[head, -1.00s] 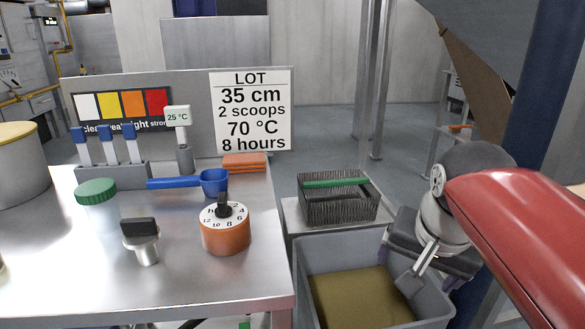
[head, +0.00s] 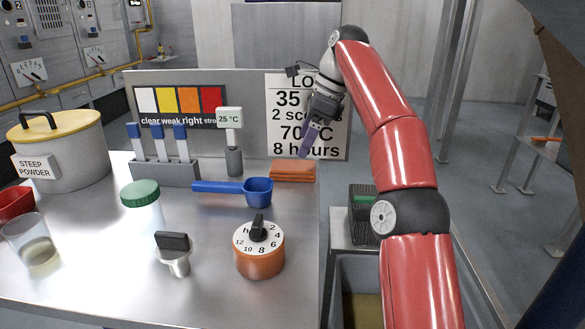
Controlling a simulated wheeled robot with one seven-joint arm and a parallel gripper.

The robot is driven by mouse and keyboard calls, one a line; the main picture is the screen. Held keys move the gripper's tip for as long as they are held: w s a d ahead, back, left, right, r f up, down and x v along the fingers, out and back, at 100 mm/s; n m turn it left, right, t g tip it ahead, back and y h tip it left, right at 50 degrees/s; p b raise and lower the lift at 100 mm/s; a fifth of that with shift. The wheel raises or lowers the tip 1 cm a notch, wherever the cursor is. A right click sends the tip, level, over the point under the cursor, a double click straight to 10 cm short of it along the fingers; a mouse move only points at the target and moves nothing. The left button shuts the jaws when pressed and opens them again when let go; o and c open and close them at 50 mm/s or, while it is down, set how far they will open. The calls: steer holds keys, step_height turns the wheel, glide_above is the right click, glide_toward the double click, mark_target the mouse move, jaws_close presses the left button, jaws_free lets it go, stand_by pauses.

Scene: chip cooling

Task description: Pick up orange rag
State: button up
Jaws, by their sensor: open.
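The orange rag (head: 292,172) lies folded flat on the metal table, near its far right corner at the foot of the upright panel. My gripper (head: 305,153) points down just above the rag in the picture, in front of the white lot sign. It is open and empty. Its fingers are seen nearly edge-on, so the gap between them is hard to make out. The rag is not hidden and the fingers appear apart from it.
A blue scoop (head: 258,191) lies just left of the rag, with an orange dial timer (head: 260,262) nearer. A thermometer stand (head: 233,160) and a strip holder (head: 165,173) stand to the left. The panel (head: 250,90) rises behind. A wire basket (head: 362,200) is right of the table.

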mark_target(294, 165)
steer(key=shift+x, duration=1.75)
steer(key=x, duration=0.2)
steer(key=b+x, duration=0.1)
steer(key=x, duration=0.1)
steer(key=shift+w+d+f, duration=0.1)
steer(key=shift+w+f, duration=0.05)
steer(key=shift+w, duration=0.1)
steer(key=shift+c, duration=0.3)
steer(key=c, duration=1)
